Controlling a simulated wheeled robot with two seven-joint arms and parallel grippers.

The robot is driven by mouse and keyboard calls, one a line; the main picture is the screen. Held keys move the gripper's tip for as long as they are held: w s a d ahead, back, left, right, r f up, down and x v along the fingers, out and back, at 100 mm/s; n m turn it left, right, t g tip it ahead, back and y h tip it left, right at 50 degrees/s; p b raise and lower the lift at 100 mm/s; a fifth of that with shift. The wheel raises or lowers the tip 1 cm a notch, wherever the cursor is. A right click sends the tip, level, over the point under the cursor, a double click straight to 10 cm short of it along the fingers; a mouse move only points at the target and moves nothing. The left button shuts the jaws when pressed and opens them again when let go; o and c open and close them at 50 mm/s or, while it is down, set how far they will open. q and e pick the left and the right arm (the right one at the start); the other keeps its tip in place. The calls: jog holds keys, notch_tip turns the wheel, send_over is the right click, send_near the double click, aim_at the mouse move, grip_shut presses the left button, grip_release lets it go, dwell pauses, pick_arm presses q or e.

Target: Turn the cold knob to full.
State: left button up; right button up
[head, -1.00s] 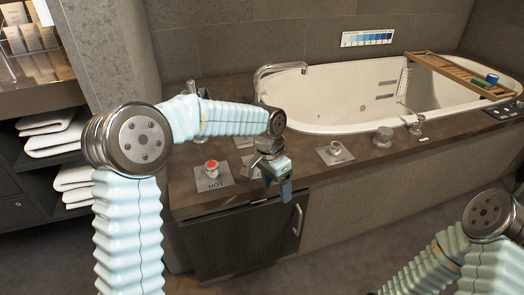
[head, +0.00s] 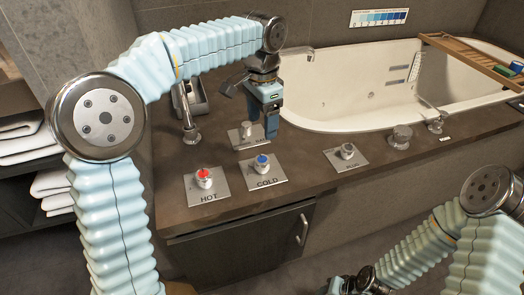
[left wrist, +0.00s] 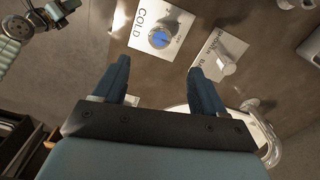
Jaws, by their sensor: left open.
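The cold knob (head: 262,162) has a blue cap and stands on a square metal plate marked COLD (head: 267,181) on the dark counter. It also shows in the left wrist view (left wrist: 160,37), above the space between the fingertips. My left gripper (head: 267,123) is open and empty, pointing down above and behind the cold knob, apart from it. Its two blue fingers also show in the left wrist view (left wrist: 160,66). My right gripper (head: 352,284) is only partly in view at the bottom edge, and its jaws are unclear.
The red-capped hot knob (head: 204,177) is left of the cold knob. Another plated knob (head: 247,130) stands behind, partly near my left fingers, and one more (head: 347,151) is to the right. A spout (head: 187,118) rises at left. The bathtub (head: 350,85) lies behind.

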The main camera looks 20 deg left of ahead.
aim_at(262, 159)
pick_arm(q)
notch_tip(262, 159, down, 12)
jog(key=shift+f+b, duration=0.15)
jog(key=shift+b, duration=0.55)
jog(key=c, duration=1.1)
